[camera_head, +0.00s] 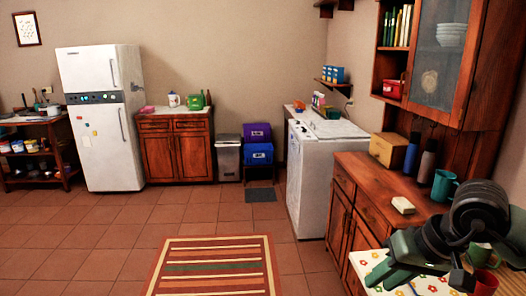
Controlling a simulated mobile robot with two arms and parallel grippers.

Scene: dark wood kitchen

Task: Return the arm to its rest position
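My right arm comes in at the lower right, with dark rounded wrist joints and a greenish gripper (422,278). The gripper hangs over a white floral cloth (434,287) at the front of the counter. Its fingers look spread apart, with cloth showing between them and nothing held. A red cup (485,282) and a green cup (480,255) stand just right of the gripper, partly hidden by my arm. I cannot tell if the gripper touches them. My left arm and gripper are not in view.
The wooden counter (375,180) holds a white block (403,205), a wooden box (388,150), two bottles and a teal mug (443,185). A glass-door cabinet (440,60) hangs above. The tiled floor is open around a striped rug (215,268). A fridge (100,118) stands far left.

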